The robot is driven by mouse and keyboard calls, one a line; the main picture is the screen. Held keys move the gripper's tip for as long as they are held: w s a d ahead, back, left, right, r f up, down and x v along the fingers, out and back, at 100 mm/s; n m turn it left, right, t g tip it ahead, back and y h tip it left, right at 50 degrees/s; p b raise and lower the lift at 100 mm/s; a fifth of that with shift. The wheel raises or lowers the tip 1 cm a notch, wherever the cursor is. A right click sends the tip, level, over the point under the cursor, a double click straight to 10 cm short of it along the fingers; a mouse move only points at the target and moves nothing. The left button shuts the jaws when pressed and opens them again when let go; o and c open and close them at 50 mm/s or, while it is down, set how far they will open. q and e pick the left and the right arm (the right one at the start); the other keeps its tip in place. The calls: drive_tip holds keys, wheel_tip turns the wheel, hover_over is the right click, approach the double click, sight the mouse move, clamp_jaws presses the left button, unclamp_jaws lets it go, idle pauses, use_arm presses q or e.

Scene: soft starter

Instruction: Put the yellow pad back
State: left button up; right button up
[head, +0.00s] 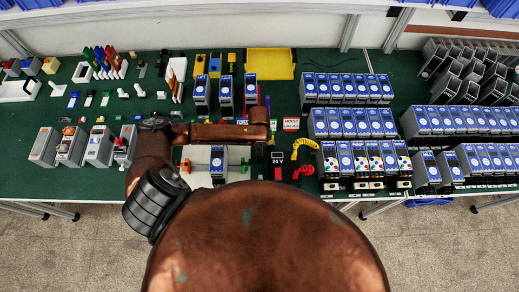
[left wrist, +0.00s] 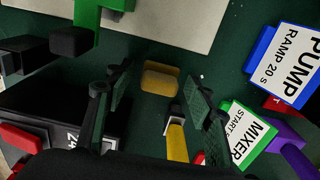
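The yellow pad (left wrist: 160,77) is a small block with rounded edges in the left wrist view, lying on the green table top. My left gripper (left wrist: 158,88) is open, with one finger to each side of the pad and gaps between them. I cannot tell its height above the pad. In the head view my left arm reaches to the middle of the table, its gripper (head: 262,150) pointing down and partly hidden by the arm. I cannot make out the pad there. My right gripper is in neither view.
A yellow stick-like part with a grey end (left wrist: 174,128) stands close to the right finger. A MIXER tag (left wrist: 248,128) and a PUMP tag (left wrist: 288,62) lie right, a black 24 V box (left wrist: 50,118) left. A white panel (left wrist: 165,22) lies beyond the pad.

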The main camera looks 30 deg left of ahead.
use_arm(q)
wheel_tip(320, 180, up, 12)
drive_tip(key=shift+r+b, duration=0.15)
drive_tip(key=shift+b, duration=0.15)
idle(0.4)
drive_tip(key=shift+d, duration=0.1)
